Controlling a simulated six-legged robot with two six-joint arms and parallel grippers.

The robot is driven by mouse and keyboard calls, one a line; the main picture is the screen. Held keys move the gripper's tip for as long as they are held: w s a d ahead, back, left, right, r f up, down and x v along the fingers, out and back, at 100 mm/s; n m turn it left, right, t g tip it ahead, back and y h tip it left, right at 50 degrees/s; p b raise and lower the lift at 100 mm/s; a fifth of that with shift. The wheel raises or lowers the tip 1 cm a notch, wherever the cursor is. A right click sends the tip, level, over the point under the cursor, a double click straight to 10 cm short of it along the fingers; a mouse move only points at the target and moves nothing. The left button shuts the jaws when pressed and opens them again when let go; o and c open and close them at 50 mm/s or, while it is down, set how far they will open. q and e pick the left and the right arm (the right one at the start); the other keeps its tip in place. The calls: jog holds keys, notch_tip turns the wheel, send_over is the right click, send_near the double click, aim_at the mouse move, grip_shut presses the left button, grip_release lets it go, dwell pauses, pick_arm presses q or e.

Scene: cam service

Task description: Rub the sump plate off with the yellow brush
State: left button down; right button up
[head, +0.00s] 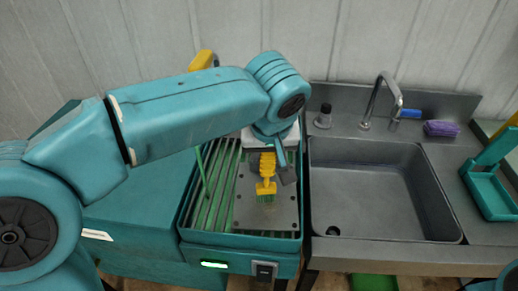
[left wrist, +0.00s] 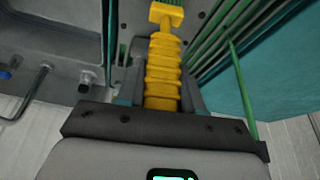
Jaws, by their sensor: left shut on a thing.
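The yellow brush (head: 266,171) has a ribbed handle and green bristles. My left gripper (head: 279,166) is shut on its handle, with the bristle end pointing down at the plate. In the left wrist view the brush (left wrist: 163,68) runs up from between the fingers of my left gripper (left wrist: 160,95). The sump plate (head: 283,213) is a dark grey plate with small holes, lying on the green slatted rack. The bristles are over the plate; I cannot tell if they touch it. My arm hides the plate's far part. My right gripper is not in view.
The slatted tray (head: 215,239) has a teal rim, and a thin green rod (head: 203,172) stands at its left. An empty grey sink (head: 377,190) with a faucet (head: 385,95) is to the right.

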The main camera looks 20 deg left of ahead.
pick_arm(q)
jog(key=shift+w+d+p, duration=0.25)
jog(key=shift+w+d, duration=0.05)
jog(key=shift+d, duration=0.3)
jog(key=shift+w+d+p, duration=0.25)
jog(key=shift+w+d, duration=0.05)
jog(key=shift+d, duration=0.35)
jog(key=shift+w+d+p, duration=0.25)
jog(key=shift+w+d, duration=0.05)
jog(key=shift+d, duration=0.3)
jog(key=shift+a, duration=0.1)
jog(key=shift+s+a+b, duration=0.45)
jog(key=shift+a, duration=0.45)
jog(key=shift+s+a+b, duration=0.4)
jog(key=shift+s+a, duration=0.05)
jog(key=shift+a, duration=0.4)
